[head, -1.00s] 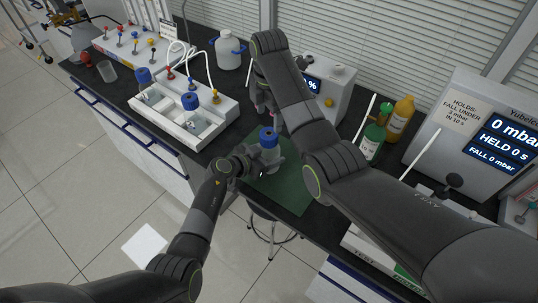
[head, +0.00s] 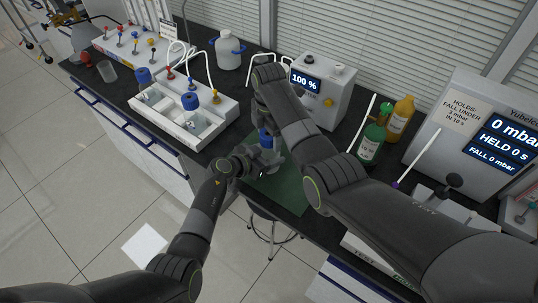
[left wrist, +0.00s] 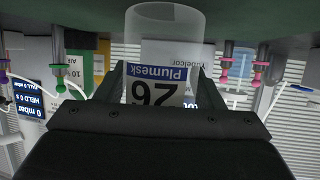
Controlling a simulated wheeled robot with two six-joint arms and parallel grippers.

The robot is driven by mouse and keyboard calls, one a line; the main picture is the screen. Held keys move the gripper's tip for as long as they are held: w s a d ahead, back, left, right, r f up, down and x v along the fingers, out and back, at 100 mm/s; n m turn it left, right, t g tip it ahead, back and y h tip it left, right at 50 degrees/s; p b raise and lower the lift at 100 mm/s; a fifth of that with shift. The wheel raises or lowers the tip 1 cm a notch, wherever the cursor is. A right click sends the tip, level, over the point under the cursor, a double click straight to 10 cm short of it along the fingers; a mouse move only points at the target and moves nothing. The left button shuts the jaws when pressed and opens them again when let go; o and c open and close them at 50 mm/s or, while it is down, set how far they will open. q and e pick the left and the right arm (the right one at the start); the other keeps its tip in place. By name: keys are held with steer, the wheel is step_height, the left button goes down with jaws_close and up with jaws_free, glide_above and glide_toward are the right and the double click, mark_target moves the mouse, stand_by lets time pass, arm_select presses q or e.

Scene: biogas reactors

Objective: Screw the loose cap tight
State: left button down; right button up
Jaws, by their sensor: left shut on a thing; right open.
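A clear bottle with a blue cap (head: 265,138) is upright over a green mat (head: 283,190). My left gripper (head: 250,163) is shut on the bottle's body from the left. In the left wrist view, which is upside down, the bottle (left wrist: 158,72) shows a "Plumesk 26" label between the fingers. My right gripper (head: 266,122) is open and points down at the cap from above. It partly hides the cap, and I cannot tell if its fingers touch it. How the cap's thread sits is not visible.
A white reactor unit (head: 190,128) with blue-capped bottles stands at the back left. A box with a "100 %" display (head: 322,90) is behind my right gripper. Green (head: 371,142) and orange (head: 399,118) bottles and a pressure display unit (head: 465,125) are to the right.

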steer(key=c, duration=1)
steer(key=m, duration=0.9)
steer(key=o, duration=1.1)
steer(key=shift+c, duration=0.2)
steer(key=shift+s+a, duration=0.1)
